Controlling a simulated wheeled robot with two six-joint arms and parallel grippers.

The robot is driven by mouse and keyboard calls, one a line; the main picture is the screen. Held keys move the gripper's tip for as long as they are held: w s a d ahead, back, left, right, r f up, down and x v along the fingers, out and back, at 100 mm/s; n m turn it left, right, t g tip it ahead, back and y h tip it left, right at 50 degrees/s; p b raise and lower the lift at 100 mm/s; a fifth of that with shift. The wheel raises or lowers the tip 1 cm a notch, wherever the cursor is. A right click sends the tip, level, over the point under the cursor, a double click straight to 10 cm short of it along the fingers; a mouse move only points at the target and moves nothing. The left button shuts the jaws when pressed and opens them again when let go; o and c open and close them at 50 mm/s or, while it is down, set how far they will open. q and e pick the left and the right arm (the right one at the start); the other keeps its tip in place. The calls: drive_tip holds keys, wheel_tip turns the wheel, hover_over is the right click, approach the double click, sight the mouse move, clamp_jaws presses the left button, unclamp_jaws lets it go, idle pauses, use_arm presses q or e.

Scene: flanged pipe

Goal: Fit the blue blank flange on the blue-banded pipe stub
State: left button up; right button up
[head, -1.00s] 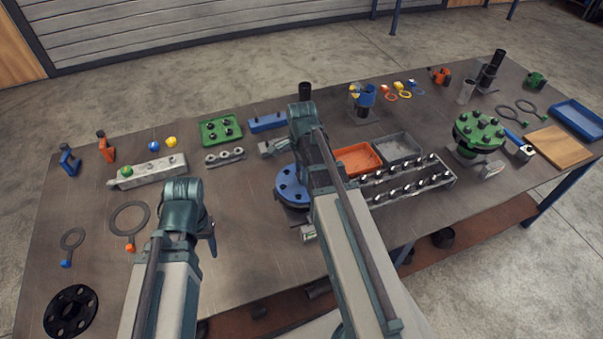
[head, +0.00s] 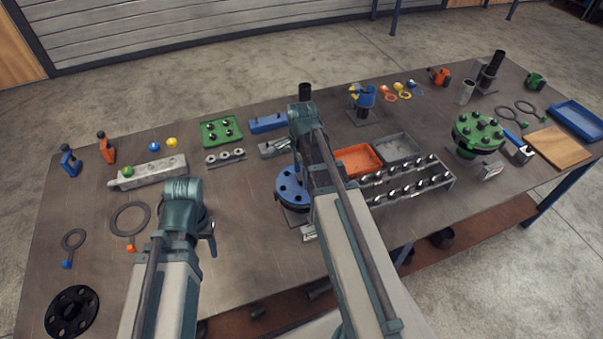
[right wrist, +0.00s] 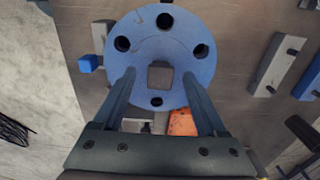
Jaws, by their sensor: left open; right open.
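The blue blank flange (head: 290,186) is a round disc with bolt holes, lying flat near the middle of the table, partly hidden by my right arm. In the right wrist view the flange (right wrist: 160,45) shows several dark holes and a square boss (right wrist: 160,76) at its centre. My right gripper (right wrist: 160,80) is open, its fingers over the disc on either side of the boss, with gaps showing. A dark support shows under the flange; I cannot make out a blue band or whether the flange is seated. My left gripper (head: 210,232) is mostly hidden behind its arm, above the left table.
A green flange with studs (head: 478,131) stands at the right. Orange (head: 357,160) and grey (head: 398,149) trays and a bolt rack (head: 445,179) lie right of the blue flange. A black ring flange (head: 71,312) lies front left.

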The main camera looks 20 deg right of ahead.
sight(301, 176)
wheel_tip(301, 176, up, 13)
drive_tip(key=p, duration=1.3)
drive_tip(key=shift+r, duration=0.2)
